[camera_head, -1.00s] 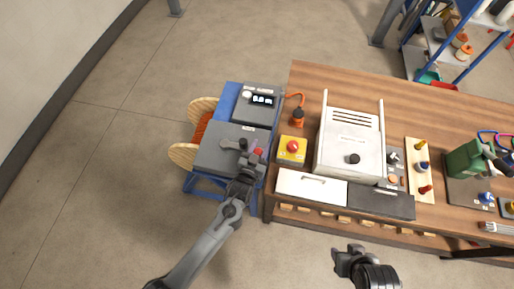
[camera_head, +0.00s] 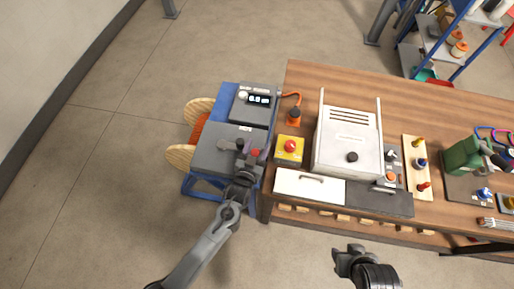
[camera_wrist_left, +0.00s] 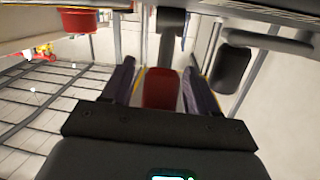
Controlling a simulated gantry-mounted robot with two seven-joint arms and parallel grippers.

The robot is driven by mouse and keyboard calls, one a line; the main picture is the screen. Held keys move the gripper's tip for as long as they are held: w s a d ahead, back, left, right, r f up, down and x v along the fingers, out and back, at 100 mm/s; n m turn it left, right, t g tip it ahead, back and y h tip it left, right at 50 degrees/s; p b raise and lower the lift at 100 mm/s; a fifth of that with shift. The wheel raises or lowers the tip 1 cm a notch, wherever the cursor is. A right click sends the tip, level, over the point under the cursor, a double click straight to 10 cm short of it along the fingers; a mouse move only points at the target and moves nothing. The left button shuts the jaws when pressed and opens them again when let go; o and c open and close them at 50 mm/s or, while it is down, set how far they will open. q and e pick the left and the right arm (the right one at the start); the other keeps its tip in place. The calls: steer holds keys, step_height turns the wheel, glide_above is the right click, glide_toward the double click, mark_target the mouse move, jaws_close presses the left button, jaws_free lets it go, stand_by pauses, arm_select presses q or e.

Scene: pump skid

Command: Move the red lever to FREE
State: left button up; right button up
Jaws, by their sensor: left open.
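The red lever (camera_head: 254,153) is on the grey panel (camera_head: 218,150) at the left of the bench, and my gripper partly hides it in the head view. My left gripper (camera_head: 247,153) is over the right side of this panel. In the left wrist view the red lever end (camera_wrist_left: 161,88) sits between the two open fingers of my left gripper (camera_wrist_left: 160,80), with narrow gaps visible on both sides. The lever's markings are too small to read. My right gripper (camera_head: 347,260) is low in the head view, in front of the bench and away from the lever; its jaws are unclear.
A grey box with a lit display (camera_head: 257,100) stands behind the panel. A yellow box with a red button (camera_head: 289,150) and a white cabinet (camera_head: 347,142) are to the right on the wooden bench (camera_head: 307,80). Wooden reels (camera_head: 181,157) are at the left. Floor is clear further left.

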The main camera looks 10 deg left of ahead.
arm_select(q)
steer(key=s+a+r, duration=0.1)
steer(key=s, duration=0.9)
steer(key=shift+s+r+p, duration=0.15)
steer(key=shift+s+p, duration=0.15)
steer(key=shift+s, duration=0.05)
steer(key=shift+a, duration=0.1)
